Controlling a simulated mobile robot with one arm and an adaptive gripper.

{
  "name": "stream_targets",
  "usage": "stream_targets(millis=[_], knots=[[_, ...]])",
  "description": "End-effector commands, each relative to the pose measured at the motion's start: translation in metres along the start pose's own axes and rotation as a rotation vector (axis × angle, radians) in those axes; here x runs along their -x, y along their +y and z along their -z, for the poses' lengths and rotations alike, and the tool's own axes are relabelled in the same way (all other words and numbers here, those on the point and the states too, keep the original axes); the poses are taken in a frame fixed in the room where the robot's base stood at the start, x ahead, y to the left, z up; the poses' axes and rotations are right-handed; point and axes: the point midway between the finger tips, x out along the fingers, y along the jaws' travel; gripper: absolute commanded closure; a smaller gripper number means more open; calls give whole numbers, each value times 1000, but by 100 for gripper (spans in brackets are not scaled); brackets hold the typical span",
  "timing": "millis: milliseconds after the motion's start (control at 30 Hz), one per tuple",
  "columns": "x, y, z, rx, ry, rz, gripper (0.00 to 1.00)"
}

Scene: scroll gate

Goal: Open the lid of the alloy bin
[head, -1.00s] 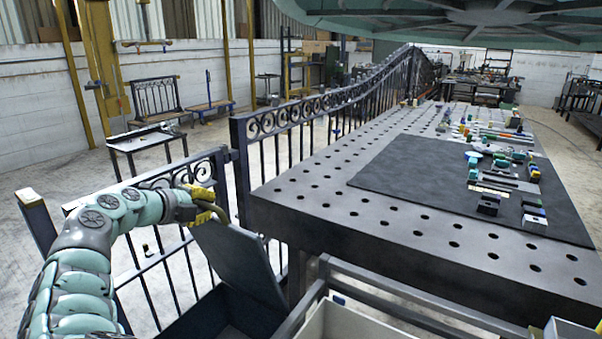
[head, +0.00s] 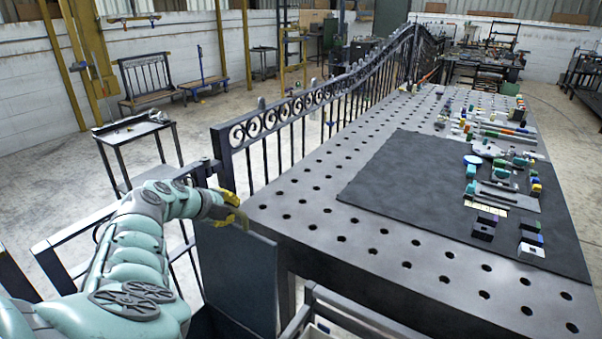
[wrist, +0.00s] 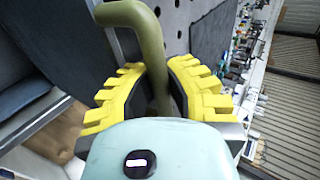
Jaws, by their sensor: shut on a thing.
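My gripper (head: 232,212) is at the lower left of the head view, at the top edge of a dark flat lid (head: 238,280). The lid stands upright above a dark bin (head: 215,325), seen only in part at the bottom edge. In the wrist view, my gripper's yellow toothed fingers (wrist: 148,95) are shut on a curved olive handle (wrist: 140,15). The lid (wrist: 60,40) shows at upper left there. The handle is mostly hidden by my gripper in the head view. I cannot read any label on the bin.
A perforated steel table (head: 310,215) with a dark mat (head: 400,195) and many small parts stands close to the right of the lid. An iron gate railing (head: 290,120) runs behind. A small side table (head: 130,130) stands at left on open floor.

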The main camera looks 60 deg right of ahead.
Motion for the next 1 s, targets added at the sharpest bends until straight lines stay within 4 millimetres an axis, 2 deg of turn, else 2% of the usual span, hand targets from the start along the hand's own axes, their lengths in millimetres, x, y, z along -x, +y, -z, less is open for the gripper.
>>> stream_targets(millis=[33,433,467,800,1000], knots=[[2,-9,-1,-2,-4,18,100],[2,-8,-1,-3,-3,18,100],[2,-7,-1,-3,-3,18,89],[1,-3,0,-1,-1,8,54],[0,-1,0,0,0,5,54]])
